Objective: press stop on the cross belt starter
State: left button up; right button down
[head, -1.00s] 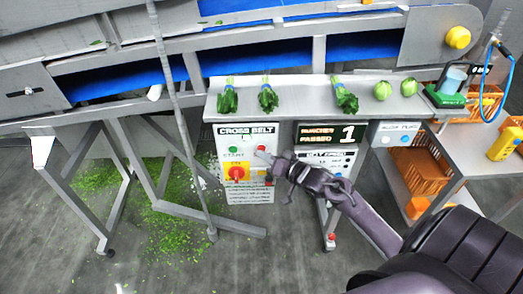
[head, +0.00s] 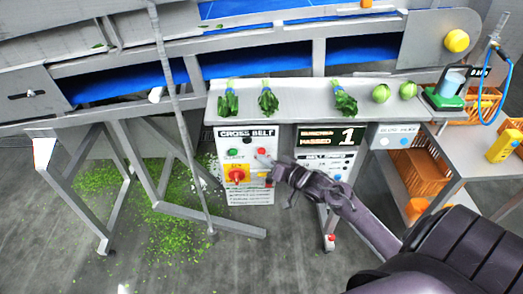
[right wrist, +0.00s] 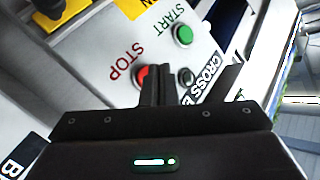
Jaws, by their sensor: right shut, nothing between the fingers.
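The cross belt starter (head: 231,199) is a pale upright panel below the counter, with a green START button (head: 234,154), a red STOP button (head: 261,151) and a red-on-yellow rotary switch (head: 237,174). My right gripper (head: 263,159) is shut and empty, its tips at the panel just below the STOP button. In the right wrist view, the shut fingers (right wrist: 158,84) overlap the right edge of the red STOP button (right wrist: 141,76); whether they touch it I cannot tell. The green START button (right wrist: 183,35) and a dark round fitting (right wrist: 185,76) are clear. My left gripper is not in view.
A steel counter (head: 300,98) above the panel holds bundles of greens and two round green heads (head: 381,93). A second panel (head: 340,160) stands just right of the starter. A slanted pole (head: 180,110) stands left. Green scraps litter the floor.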

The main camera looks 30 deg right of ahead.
jog(key=shift+s+a, duration=0.1)
jog(key=shift+s, duration=0.1)
jog(key=s+a+p, duration=0.1)
jog(key=s+p, duration=0.1)
jog(key=s, duration=0.1)
jog(key=s+a+p, duration=0.1)
jog(key=shift+s+a+p, duration=0.15)
jog(key=shift+a+p, duration=0.15)
dwell(0.8)
jog(key=s+a+f+n+g+h+b, duration=0.15)
jog(key=s+f, duration=0.35)
jog(key=f, duration=0.5)
jog(key=s+f+g+h, duration=0.1)
jog(key=s+f+g, duration=0.3)
jog(key=f, duration=0.6)
jog(key=s+a+f+g+h+b, duration=0.1)
jog(key=s+f+g, duration=0.1)
jog(key=s+f, duration=0.6)
jog(key=s+a+f+n+g+b, duration=0.1)
jog(key=s+a+f+n+g, duration=0.1)
jog(key=s+f, duration=0.7)
jog(key=s+a+f+n+g+b, duration=0.1)
jog(key=s+a+f+n+g, duration=0.2)
jog(key=s+f, duration=0.6)
jog(key=s+a+g, duration=0.2)
jog(key=s, duration=0.3)
jog(key=shift+s+a+n, duration=0.2)
jog(key=shift+s+n, duration=0.15)
